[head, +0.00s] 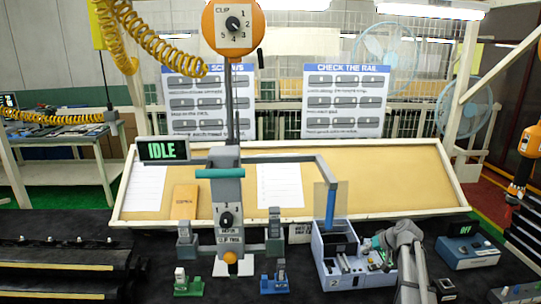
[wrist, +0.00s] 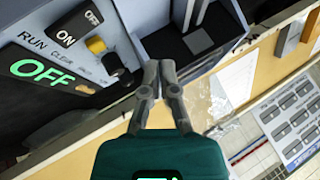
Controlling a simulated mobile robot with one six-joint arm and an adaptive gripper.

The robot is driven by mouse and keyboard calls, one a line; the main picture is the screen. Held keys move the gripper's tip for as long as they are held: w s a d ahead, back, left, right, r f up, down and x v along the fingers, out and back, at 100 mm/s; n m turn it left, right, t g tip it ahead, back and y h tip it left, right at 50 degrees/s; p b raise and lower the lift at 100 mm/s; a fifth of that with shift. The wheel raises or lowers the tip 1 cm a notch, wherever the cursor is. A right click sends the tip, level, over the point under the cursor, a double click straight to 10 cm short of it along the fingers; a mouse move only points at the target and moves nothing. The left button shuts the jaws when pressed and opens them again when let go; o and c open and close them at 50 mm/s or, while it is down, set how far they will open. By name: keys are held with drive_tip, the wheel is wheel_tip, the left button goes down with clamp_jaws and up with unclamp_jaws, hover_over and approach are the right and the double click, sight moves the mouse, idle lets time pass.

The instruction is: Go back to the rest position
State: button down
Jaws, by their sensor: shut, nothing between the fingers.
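My gripper (wrist: 158,66) shows in the wrist view with its two grey fingers together and nothing between them. Its teal body (wrist: 150,155) fills the bottom middle. In the head view my grey arm reaches up from the lower right, and the teal gripper (head: 372,243) is by the grey-white box marked 2 (head: 335,284). From the head view I cannot tell whether it touches that box. In the wrist view an open box compartment (wrist: 200,42) lies beyond the fingertips.
A blue control box (head: 468,252) with a green OFF display stands to the right. A clip tool stand (head: 228,215) with an IDLE sign (head: 163,150) stands left of centre. Small green (head: 188,287) and blue (head: 274,286) clip fixtures sit in front. A tan board (head: 400,180) slopes behind.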

drive_tip(key=s+a+f+g+h, duration=0.1)
drive_tip(key=s+a+g, duration=0.1)
drive_tip(key=s+a, duration=0.4)
drive_tip(key=s+a+f+g+h, duration=0.2)
drive_tip(key=s+a, duration=0.4)
drive_tip(key=s, duration=0.3)
drive_tip(key=s+a+f+n+g+h, duration=0.1)
drive_tip(key=s+a+g+h, duration=0.1)
drive_tip(key=s+a, duration=0.5)
drive_tip(key=shift+s+f, duration=0.25)
drive_tip(key=shift+f, duration=0.05)
drive_tip(key=shift+s+a, duration=0.2)
drive_tip(key=shift+s, duration=0.25)
